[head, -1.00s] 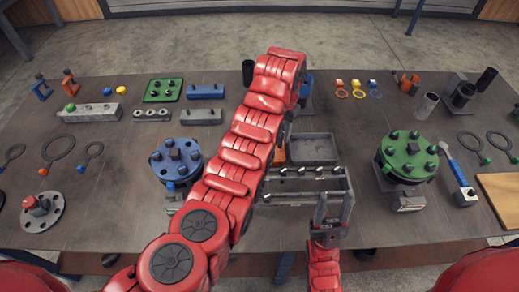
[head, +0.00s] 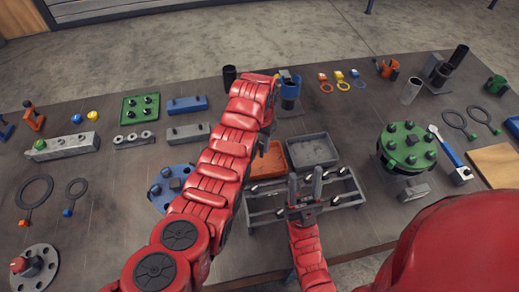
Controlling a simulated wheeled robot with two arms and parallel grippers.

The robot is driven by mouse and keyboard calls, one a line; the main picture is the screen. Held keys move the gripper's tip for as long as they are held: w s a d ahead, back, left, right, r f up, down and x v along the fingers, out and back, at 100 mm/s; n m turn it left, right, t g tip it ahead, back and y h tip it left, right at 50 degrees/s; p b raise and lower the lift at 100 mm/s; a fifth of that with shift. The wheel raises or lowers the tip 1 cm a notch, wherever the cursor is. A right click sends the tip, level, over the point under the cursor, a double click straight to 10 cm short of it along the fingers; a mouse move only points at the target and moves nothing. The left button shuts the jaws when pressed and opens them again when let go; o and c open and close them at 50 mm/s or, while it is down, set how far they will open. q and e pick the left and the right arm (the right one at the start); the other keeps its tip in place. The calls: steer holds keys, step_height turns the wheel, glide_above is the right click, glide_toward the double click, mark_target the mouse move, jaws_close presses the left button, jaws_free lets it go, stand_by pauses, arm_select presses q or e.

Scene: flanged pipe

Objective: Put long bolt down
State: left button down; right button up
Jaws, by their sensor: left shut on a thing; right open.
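My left arm reaches from the lower left across the table. Its gripper (head: 264,143) points down beside the orange tray and is shut; the long bolt in it is mostly hidden by the arm, so I cannot make out its tilt. My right gripper (head: 304,184) is open and empty, its two fingers pointing up the picture over the grey bolt rack (head: 349,198). The rack has several bolts along its back rail. The blue flanged pipe (head: 160,200) is partly hidden behind my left arm. The green flanged pipe (head: 405,147) stands at the right with several bolts on top.
An orange tray (head: 268,164) and a grey tray (head: 312,150) lie behind the rack. A blue cup-like holder (head: 290,88) and a dark cylinder (head: 229,76) stand farther back. A wrench (head: 446,147) lies right of the green flange. Bare table shows between the grey tray and green flange.

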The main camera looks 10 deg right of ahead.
mark_target(261, 151)
arm_select(q)
steer(key=shift+s+f, duration=0.1)
steer(key=shift+f, duration=0.25)
steer(key=shift+a+f, duration=0.2)
steer(key=shift+f, duration=0.9)
steer(key=shift+d+f+p, duration=0.1)
steer(key=shift+f+p, duration=0.2)
steer(key=shift+f, duration=0.35)
steer(key=shift+f, duration=0.15)
steer(key=shift+f, duration=0.15)
steer(key=c, duration=0.6)
jaws_free()
steer(key=shift+r, duration=0.2)
